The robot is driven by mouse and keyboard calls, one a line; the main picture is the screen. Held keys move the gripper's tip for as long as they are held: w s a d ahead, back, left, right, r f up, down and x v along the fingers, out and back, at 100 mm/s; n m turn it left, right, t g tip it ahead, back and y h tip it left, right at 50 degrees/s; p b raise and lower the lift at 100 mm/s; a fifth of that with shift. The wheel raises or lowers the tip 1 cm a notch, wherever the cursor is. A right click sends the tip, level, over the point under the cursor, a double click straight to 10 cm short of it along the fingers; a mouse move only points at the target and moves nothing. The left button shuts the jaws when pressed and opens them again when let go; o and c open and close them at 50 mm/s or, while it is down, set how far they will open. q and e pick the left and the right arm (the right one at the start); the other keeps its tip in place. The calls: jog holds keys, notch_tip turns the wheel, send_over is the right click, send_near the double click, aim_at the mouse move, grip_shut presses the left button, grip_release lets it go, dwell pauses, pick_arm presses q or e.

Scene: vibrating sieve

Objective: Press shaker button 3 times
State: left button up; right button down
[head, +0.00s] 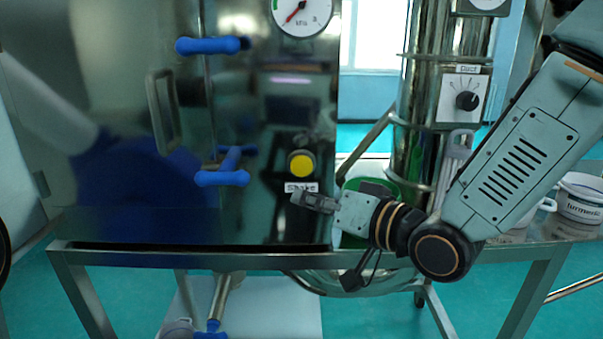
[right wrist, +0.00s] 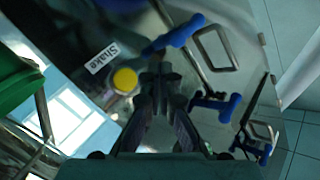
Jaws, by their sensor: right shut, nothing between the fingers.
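The yellow shaker button (head: 301,163) sits on the steel cabinet front, just above a white "Shake" label (head: 300,187). In the right wrist view the yellow button (right wrist: 125,80) lies just left of my fingertips, with the Shake label (right wrist: 102,57) beyond it. My right gripper (head: 296,199) is shut and empty, a little below the button and close to the label. It also shows shut in the right wrist view (right wrist: 158,76). I cannot tell whether the tips touch the panel; they appear apart from the button. My left gripper is not in view.
Blue-handled latches (head: 222,178) and a metal door handle (head: 163,110) stick out left of the button. A pressure gauge (head: 303,14) is above. A steel column with a dial (head: 466,101) stands to the right, and a labelled white container (head: 580,197) sits at far right.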

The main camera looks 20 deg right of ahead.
jog(key=shift+w, duration=0.1)
send_near(298, 167)
jog(key=shift+w+a+f, duration=0.2)
jog(key=shift+w+a, duration=0.5)
jog(key=shift+a, duration=0.05)
jog(key=shift+w+a+f, duration=0.25)
jog(key=shift+w+a, duration=0.45)
jog(key=shift+w+a+f, duration=0.2)
jog(key=shift+w+a, duration=0.55)
jog(key=shift+w+p, duration=0.1)
jog(key=shift+p, duration=0.25)
jog(key=shift+w+d, duration=0.1)
jog(key=shift+w, duration=0.15)
jog(key=shift+w+d+r+p, duration=0.1)
jog(key=shift+w+p, duration=0.1)
jog(key=shift+w, duration=0.25)
jog(key=shift+w+d+r+p, duration=0.1)
jog(key=shift+w+d+p, duration=0.1)
jog(key=shift+w, duration=0.25)
dwell(1.2)
jog(key=shift+s, duration=0.1)
jog(key=shift+s+a+f, duration=0.1)
jog(key=shift+s+a, duration=0.1)
jog(key=shift+s, duration=0.35)
jog(key=shift+s+a+f, duration=0.1)
jog(key=shift+s+a, duration=0.1)
jog(key=shift+s, duration=0.35)
